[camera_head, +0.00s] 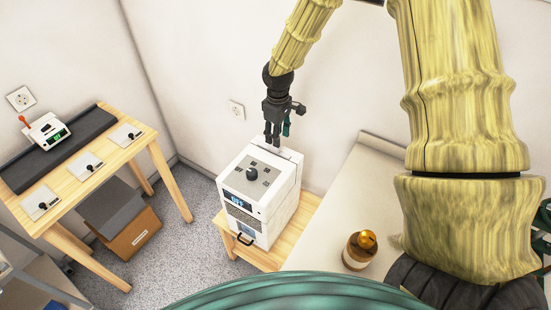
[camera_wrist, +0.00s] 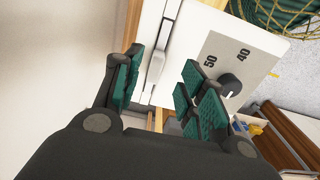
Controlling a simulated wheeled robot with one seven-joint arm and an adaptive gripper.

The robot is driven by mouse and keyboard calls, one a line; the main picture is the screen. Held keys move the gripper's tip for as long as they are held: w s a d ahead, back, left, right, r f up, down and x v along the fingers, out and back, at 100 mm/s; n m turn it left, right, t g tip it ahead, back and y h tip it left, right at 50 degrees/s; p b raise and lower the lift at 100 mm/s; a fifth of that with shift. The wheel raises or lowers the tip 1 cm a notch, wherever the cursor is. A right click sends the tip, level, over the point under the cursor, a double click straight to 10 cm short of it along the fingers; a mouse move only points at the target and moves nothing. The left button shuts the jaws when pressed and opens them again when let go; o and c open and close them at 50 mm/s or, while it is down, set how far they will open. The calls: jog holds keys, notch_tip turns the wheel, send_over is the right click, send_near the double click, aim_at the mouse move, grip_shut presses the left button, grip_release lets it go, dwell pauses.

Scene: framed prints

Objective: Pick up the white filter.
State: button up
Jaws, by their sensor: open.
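My gripper (camera_head: 273,140) is open above the back edge of a white box-shaped machine (camera_head: 262,188) in the head view. In the wrist view my gripper (camera_wrist: 158,85) has its green-padded fingers apart, with the machine's white top (camera_wrist: 265,50) and its dial on the right. A pale, narrow upright piece (camera_wrist: 157,66) sits at the machine's edge between the fingers; it may be the white filter, but I cannot tell for sure. No finger visibly closes on it. In the head view the filter cannot be made out.
The machine stands on a low wooden table (camera_head: 305,214). The wall is close behind. At left is a wooden workbench (camera_head: 130,150) with a small white device (camera_head: 46,131); a cardboard box (camera_head: 134,236) is below.

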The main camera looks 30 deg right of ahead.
jog(key=shift+w+a+f, duration=0.25)
jog(key=shift+w+f, duration=0.95)
jog(key=shift+f+p, duration=0.2)
jog(key=shift+p, duration=0.1)
jog(key=shift+s+f+p, duration=0.35)
jog(key=shift+s+p, duration=0.1)
jog(key=shift+s, duration=0.15)
jog(key=shift+s+f, duration=0.15)
jog(key=shift+f, duration=0.2)
jog(key=f, duration=0.1)
jog(key=w+f, duration=0.1)
jog(key=shift+f+p, duration=0.3)
jog(key=shift+p, duration=0.1)
jog(key=shift+s+r, duration=0.15)
jog(key=shift+s, duration=0.1)
jog(key=shift+w, duration=0.15)
jog(key=c, duration=0.9)
grip_shut()
